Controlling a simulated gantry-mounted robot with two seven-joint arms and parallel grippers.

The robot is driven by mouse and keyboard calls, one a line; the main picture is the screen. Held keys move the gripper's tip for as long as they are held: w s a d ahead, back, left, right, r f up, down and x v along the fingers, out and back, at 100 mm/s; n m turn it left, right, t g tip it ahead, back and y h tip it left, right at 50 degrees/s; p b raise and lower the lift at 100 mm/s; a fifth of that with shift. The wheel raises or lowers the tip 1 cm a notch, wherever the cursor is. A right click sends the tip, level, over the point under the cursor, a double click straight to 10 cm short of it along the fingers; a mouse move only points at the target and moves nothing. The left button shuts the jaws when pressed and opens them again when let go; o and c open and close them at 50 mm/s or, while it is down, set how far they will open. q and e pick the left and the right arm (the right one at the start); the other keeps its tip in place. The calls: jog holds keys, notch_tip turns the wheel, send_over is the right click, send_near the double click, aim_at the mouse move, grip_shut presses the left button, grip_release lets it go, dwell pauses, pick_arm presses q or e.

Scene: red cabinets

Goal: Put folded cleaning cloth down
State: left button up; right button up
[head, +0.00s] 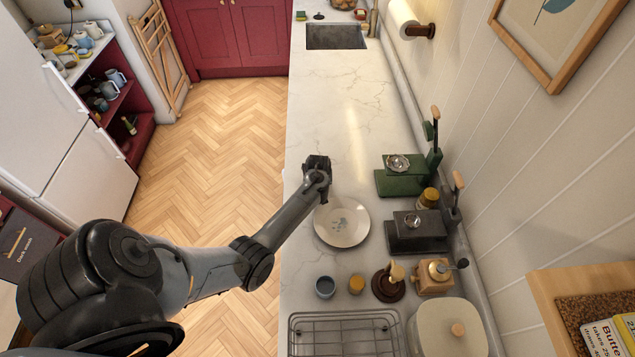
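My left arm reaches in from the left over the white marble counter (345,115). I cannot make out a folded cleaning cloth; anything under the gripper is hidden. My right gripper is not in view.
The counter beyond my gripper is clear up to the sink (336,37).

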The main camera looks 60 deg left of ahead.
pick_arm(q)
jog(key=shift+f, duration=0.1)
jog(key=shift+f, duration=0.15)
jog(key=o, duration=0.9)
jog(key=shift+o, duration=0.2)
